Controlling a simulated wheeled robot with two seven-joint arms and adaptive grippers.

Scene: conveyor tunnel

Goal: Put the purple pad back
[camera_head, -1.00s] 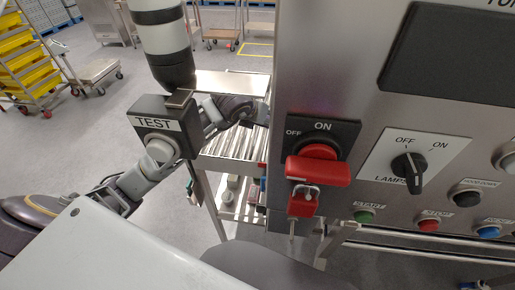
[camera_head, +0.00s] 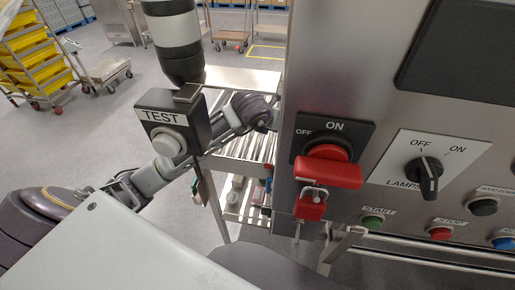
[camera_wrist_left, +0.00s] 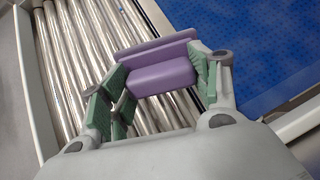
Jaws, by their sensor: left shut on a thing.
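The purple pad (camera_wrist_left: 165,72) is a block with a thin raised back plate, seen in the left wrist view. My left gripper (camera_wrist_left: 160,78) is shut on it, with green finger pads at its two ends. The pad is held over the roller conveyor beside a blue belt; the height between cannot be told. In the head view my left arm reaches in behind the TEST button box, and its hand and the pad are hidden behind the control panel. My right gripper is not in view.
The control panel (camera_head: 360,110) with its red ON/OFF switch fills the right. The TEST box (camera_head: 172,125) hangs on a post close to my left arm. Metal rollers (camera_wrist_left: 85,60) and the blue belt (camera_wrist_left: 250,50) are separated by a metal rail.

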